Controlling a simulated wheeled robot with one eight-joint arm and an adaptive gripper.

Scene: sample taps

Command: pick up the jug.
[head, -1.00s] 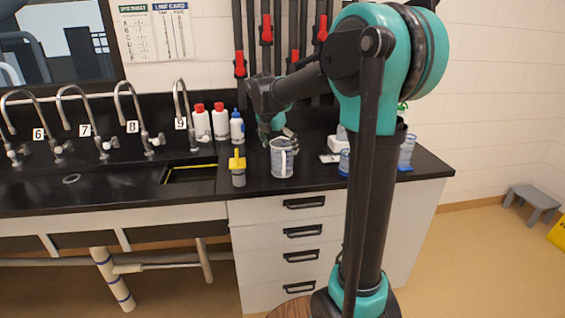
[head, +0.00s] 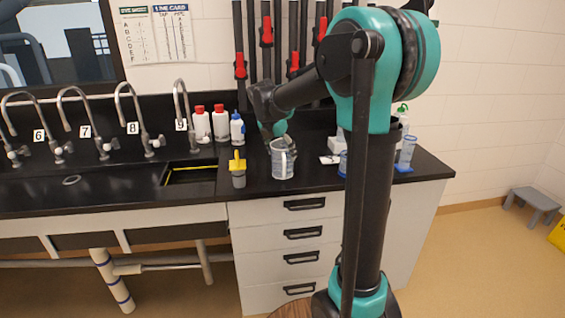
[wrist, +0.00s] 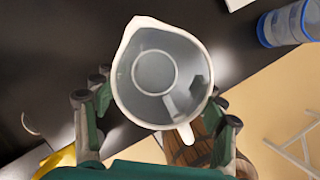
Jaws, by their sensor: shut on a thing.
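The jug (head: 282,162) is clear and grey-white, with a handle facing the front. It is upright at the countertop in the head view; I cannot tell whether its base touches. In the wrist view I look down into the open, empty-looking jug (wrist: 152,72), its spout at upper left and handle at the bottom. My gripper (wrist: 158,112) has one finger on each side of the jug and is shut on it. In the head view my gripper (head: 277,138) is at the jug's back side, its fingertips mostly hidden.
A yellow-topped grey thing (head: 238,172) stands just left of the jug. Several bottles (head: 220,123) stand behind it. A blue-based clear container (head: 407,152) is at the right end. The sink (head: 190,174) lies left. The counter's front edge is close.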

